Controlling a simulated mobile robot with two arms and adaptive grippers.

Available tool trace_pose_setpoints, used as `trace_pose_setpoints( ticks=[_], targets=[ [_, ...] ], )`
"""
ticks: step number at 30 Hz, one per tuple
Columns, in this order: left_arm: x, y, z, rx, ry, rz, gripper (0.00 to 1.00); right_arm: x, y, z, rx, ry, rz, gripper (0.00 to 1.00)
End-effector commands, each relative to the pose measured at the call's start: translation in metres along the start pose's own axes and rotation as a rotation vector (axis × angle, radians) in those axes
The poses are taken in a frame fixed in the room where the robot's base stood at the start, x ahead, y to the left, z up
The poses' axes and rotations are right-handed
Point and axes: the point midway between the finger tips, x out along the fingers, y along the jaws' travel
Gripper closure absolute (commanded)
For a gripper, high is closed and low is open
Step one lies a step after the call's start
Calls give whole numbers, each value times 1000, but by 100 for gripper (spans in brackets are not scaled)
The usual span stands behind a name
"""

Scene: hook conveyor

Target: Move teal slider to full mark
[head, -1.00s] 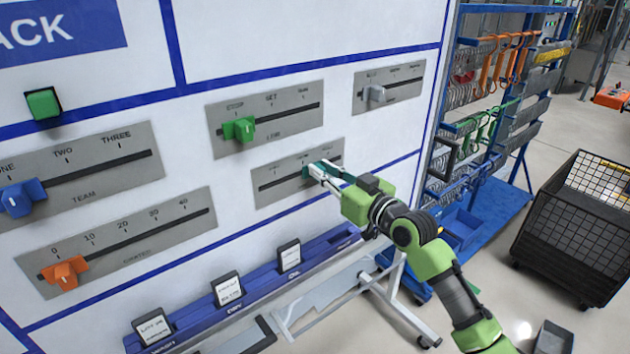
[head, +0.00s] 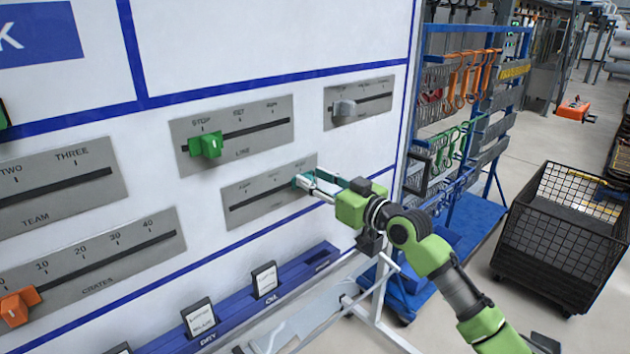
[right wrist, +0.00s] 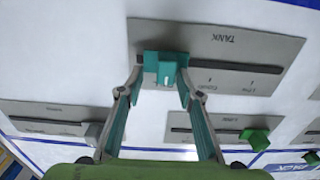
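The teal slider (right wrist: 165,72) sits near the right end of the slot on the TANK plate (head: 240,207) in the head view. The wrist view shows that plate upside down, with the slider at the slot's left end and two marks readable beside the free slot. My right gripper (head: 308,182) is at the slider, its fingers on either side of it. The mark at the slider is hidden. My left gripper is out of view.
A green slider (head: 207,145) is above left, a grey slider (head: 344,107) above right and an orange slider (head: 17,306) lower left. A blue card ledge (head: 235,303) runs below. A hook rack (head: 470,120) and a black mesh cart (head: 562,235) stand right of the board.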

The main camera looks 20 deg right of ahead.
Motion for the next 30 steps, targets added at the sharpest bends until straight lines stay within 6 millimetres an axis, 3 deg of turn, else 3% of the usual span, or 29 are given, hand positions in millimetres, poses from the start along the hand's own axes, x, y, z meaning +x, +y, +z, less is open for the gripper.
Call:
trace_pose_setpoints(
  ticks=[8, 21, 30],
  targets=[
    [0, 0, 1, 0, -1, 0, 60, -14, 0, 2, 1, -2, 0, 67],
    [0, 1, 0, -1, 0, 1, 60, -92, 0, 3, -1, -5, -1, 67],
    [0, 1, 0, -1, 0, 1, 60, -117, 2, 1, 0, -1, 1, 67]
  ],
)
